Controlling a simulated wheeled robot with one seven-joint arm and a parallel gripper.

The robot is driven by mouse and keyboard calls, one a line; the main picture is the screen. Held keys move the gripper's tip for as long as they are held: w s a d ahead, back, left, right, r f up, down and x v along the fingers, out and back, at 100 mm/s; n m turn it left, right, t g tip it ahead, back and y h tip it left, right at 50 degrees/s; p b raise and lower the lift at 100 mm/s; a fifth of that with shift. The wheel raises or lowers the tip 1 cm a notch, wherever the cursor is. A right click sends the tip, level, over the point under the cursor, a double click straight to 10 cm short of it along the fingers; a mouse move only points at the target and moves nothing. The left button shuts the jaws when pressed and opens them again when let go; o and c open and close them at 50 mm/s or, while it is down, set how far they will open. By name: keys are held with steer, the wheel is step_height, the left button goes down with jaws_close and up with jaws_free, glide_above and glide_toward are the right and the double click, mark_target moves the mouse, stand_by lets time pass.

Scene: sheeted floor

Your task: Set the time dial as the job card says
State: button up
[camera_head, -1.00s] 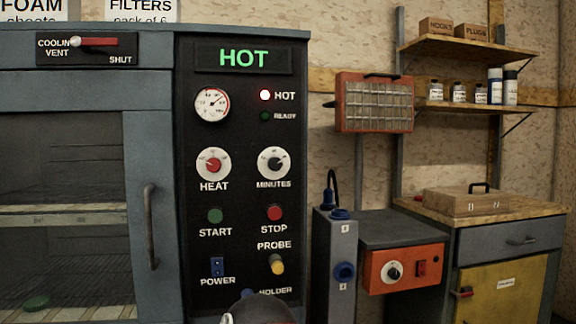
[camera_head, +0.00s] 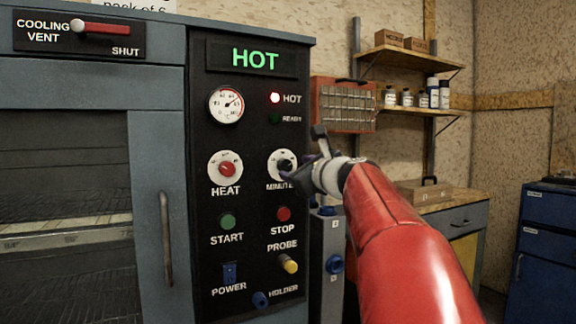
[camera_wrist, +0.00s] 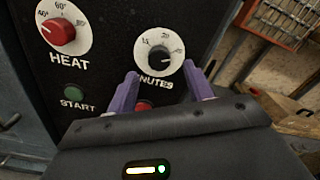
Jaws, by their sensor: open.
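The minutes dial (camera_head: 284,164) has a black knob on a white face, on the black control panel (camera_head: 250,130). In the wrist view the minutes dial (camera_wrist: 160,56) lies just ahead of and between my fingertips. My gripper (camera_head: 318,170) is in front of the panel, just right of the dial, with my red arm reaching in from the lower right. In the wrist view its purple fingers (camera_wrist: 160,80) are apart with nothing between them; contact with the knob is not visible. The fingers partly cover the MINUTES label. No job card is readable.
The red heat knob (camera_head: 226,169) is left of the minutes dial. The green start button (camera_head: 227,222), red stop button (camera_head: 283,214) and yellow probe plug (camera_head: 288,263) are below. The display (camera_head: 254,58) reads HOT, with a red HOT lamp (camera_head: 275,98) lit.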

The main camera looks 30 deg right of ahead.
mark_target(287, 166)
steer(key=w, duration=0.4)
steer(key=shift+a+p, duration=0.15)
steer(key=shift+p, duration=0.2)
steer(key=c, duration=1)
